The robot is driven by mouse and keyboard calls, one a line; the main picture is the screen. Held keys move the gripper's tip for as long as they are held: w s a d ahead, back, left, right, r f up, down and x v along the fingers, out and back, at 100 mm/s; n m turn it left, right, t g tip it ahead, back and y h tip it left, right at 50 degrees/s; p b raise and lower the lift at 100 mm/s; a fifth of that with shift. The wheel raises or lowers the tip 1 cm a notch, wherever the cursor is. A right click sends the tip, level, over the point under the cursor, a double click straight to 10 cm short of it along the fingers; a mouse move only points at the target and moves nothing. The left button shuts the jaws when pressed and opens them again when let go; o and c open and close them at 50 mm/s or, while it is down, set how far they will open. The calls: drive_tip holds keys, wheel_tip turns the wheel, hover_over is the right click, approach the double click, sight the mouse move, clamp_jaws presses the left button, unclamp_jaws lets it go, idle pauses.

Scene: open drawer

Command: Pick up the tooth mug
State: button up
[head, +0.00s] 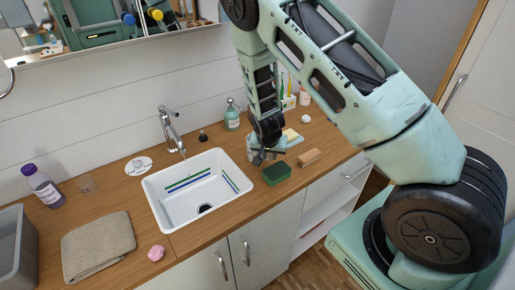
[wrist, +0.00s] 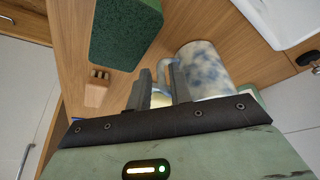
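The tooth mug (wrist: 207,70) is pale with blue mottling and lies in front of my gripper in the wrist view. Its handle points toward the gap between my fingers. In the head view the mug (head: 253,150) stands on the counter by the sink's right side, partly hidden by my gripper (head: 266,153). My gripper (wrist: 160,88) is open, with a narrow gap between its fingers. The handle is at or just beyond the fingertips; whether a finger touches it I cannot tell.
A green sponge (head: 276,173) and a wooden brush (head: 309,157) lie close in front of the gripper. The white sink (head: 160,205) is to the left. A soap bottle (head: 232,118) stands behind. A folded towel (head: 98,247) lies far left.

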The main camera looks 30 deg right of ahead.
sight(270, 155)
drive_tip(key=shift+p+x, duration=0.45)
drive_tip(key=shift+x, duration=1.2)
drive_tip(key=shift+r, duration=0.1)
clamp_jaws()
